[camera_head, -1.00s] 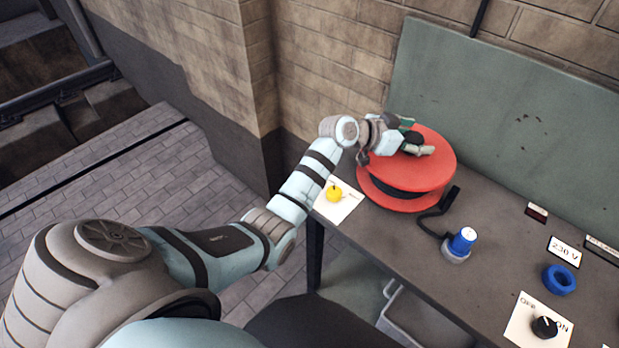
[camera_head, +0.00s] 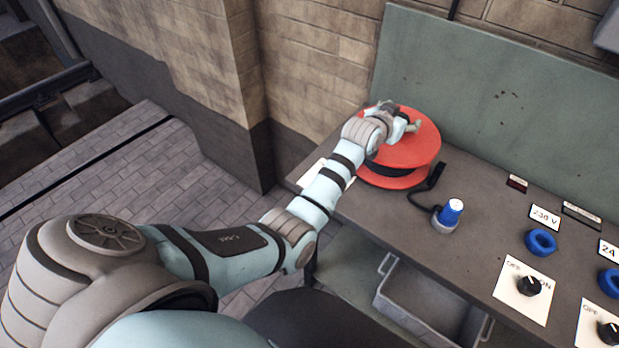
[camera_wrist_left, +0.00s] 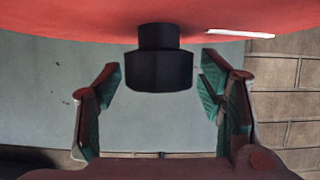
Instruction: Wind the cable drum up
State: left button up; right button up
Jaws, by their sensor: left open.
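The cable drum (camera_head: 424,151) has two red discs with black cable between them and stands at the left end of the bench. Its black cable runs to a blue plug (camera_head: 451,211) on the bench. My left gripper (camera_head: 409,124) is over the drum's top disc. In the left wrist view the red disc (camera_wrist_left: 60,18) fills the top, and a black knob (camera_wrist_left: 158,72) sticks out from it. The knob stands between the open green-padded fingers, with a gap visible on each side. In the head view my gripper hides the knob. My right gripper is not in view.
Blue ring sockets (camera_head: 541,242), black OFF/ON switches (camera_head: 529,287) and a 230 V label (camera_head: 545,217) are on the bench right of the plug. A green panel (camera_head: 500,90) stands behind. A grey bin (camera_head: 415,300) is below.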

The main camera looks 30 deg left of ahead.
pick_arm(q)
jog(key=shift+s+f+n+y, duration=0.1)
jog(key=shift+n+y, duration=0.2)
jog(key=shift+y, duration=0.1)
jog(key=p+v, duration=0.3)
jog(key=v, duration=1.2)
jog(key=s+a+f+g, duration=0.2)
jog(key=s+f+g, duration=0.1)
jog(key=s+f, duration=0.5)
jog(key=s+a+f+g, duration=0.3)
jog(key=s+f, duration=0.6)
jog(key=s, duration=0.3)
jog(key=shift+s+y+b, duration=0.2)
jog(key=shift+y+b, duration=0.1)
jog(key=shift+b, duration=0.05)
